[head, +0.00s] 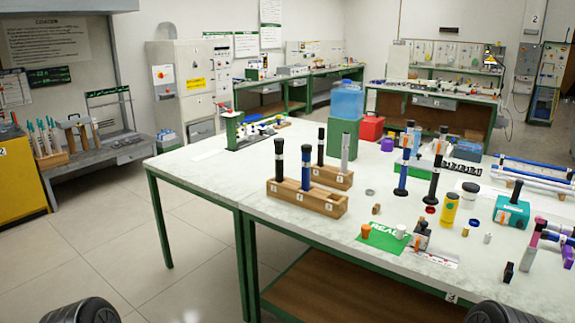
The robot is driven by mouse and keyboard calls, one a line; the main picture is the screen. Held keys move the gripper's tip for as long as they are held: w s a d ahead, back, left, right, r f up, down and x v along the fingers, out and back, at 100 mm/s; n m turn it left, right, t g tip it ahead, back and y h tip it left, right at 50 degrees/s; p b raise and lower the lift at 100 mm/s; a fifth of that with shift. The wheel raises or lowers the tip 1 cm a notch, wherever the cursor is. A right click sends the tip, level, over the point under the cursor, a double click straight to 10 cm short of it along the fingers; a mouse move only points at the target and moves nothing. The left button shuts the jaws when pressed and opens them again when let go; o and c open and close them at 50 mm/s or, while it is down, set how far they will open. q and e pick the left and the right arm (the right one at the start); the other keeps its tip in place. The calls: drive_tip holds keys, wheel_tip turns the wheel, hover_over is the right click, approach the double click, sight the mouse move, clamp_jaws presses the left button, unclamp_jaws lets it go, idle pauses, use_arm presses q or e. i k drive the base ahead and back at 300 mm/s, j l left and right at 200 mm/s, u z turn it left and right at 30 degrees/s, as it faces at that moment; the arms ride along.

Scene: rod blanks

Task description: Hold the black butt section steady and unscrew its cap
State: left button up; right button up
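A black rod section (279,163) with a pale band near its top stands upright in a numbered wooden block (318,206). A blue rod section (306,169) with a black top stands beside it. A second black rod (321,147) stands in a smaller wooden block (338,180) behind, beside a grey rod (345,152). Another black rod (435,182) stands on the table to the right. I cannot tell which black one is the butt section, or see a cap seam. Neither gripper shows; only dark rounded parts, likely of my arms, show at the bottom edge.
The white table (215,172) also holds a green mat (383,240) with small cups, a yellow cylinder (449,209), a blue-and-black rod (403,175), a teal box (512,215) and a blue container (346,99) on a green block. The table's left part is mostly clear.

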sight(279, 151)
drive_tip(key=i+j, duration=0.1)
drive_tip(key=i, duration=0.35)
drive_tip(key=i+j, duration=0.15)
drive_tip(key=i, duration=0.25)
drive_tip(key=i+j, duration=0.1)
drive_tip(key=i, duration=0.35)
drive_tip(key=i+z, duration=0.1)
drive_tip(key=z, duration=1.1)
